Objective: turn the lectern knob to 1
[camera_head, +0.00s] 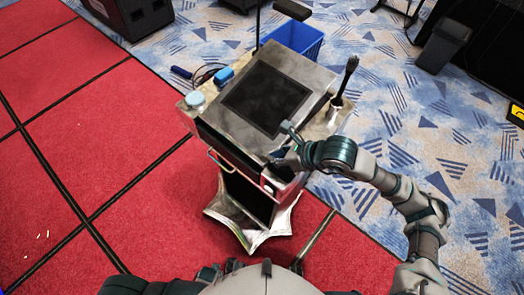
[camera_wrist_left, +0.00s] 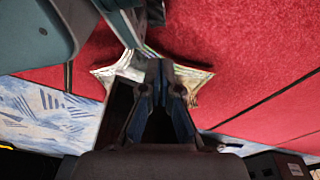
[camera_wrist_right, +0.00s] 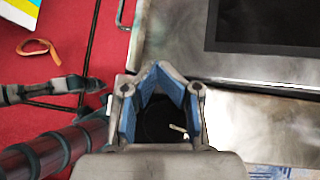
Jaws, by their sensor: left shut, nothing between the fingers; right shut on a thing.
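The lectern (camera_head: 225,125) is silver with a dark inset panel on its sloped top. My right gripper (camera_head: 283,157) is at its front right edge and hides the knob in the head view. In the right wrist view, the black round knob (camera_wrist_right: 158,118) with a pale pointer mark lies between the fingers of my right gripper (camera_wrist_right: 157,72), shut on it. The mark slants down to the right; no numbers can be read. My left gripper (camera_wrist_left: 166,68) is shut and empty, with the lectern's star-shaped base (camera_wrist_left: 195,77) below it.
A blue bin (camera_head: 303,45) stands behind the lectern. A microphone (camera_head: 346,78) rises from the lectern's right side. A blue object (camera_head: 223,76) and a pale round lid (camera_head: 195,99) lie at its left. A front handle (camera_head: 221,165) sticks out.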

